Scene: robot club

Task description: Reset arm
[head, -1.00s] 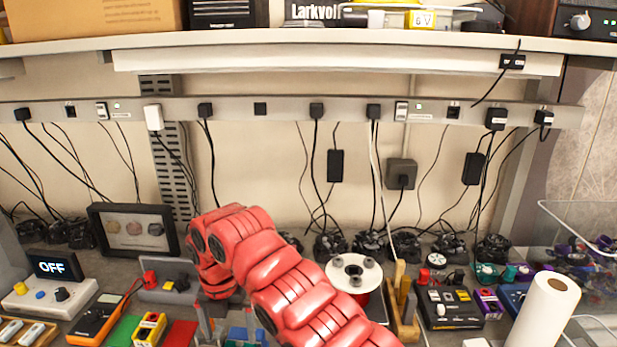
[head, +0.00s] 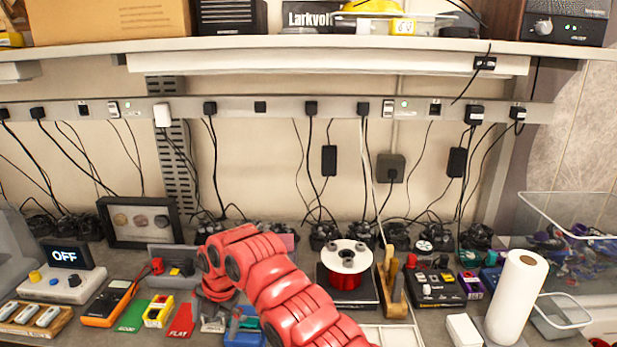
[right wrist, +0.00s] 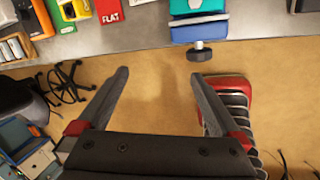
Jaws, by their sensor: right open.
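My right arm (head: 290,300) reaches in from the bottom of the head view and bends down over the bench. Its gripper is mostly hidden there behind the forearm. In the right wrist view my right gripper (right wrist: 160,76) is open, with two dark fingers wide apart and nothing between them. Tan floor shows beyond the fingers. The bench edge lies past the fingertips, with a blue vise (right wrist: 198,27) overhanging it. My left gripper is in neither view.
A paper towel roll (head: 516,298) stands at right. A shelf (head: 330,44) crosses above. A stool (right wrist: 68,85) stands on the floor.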

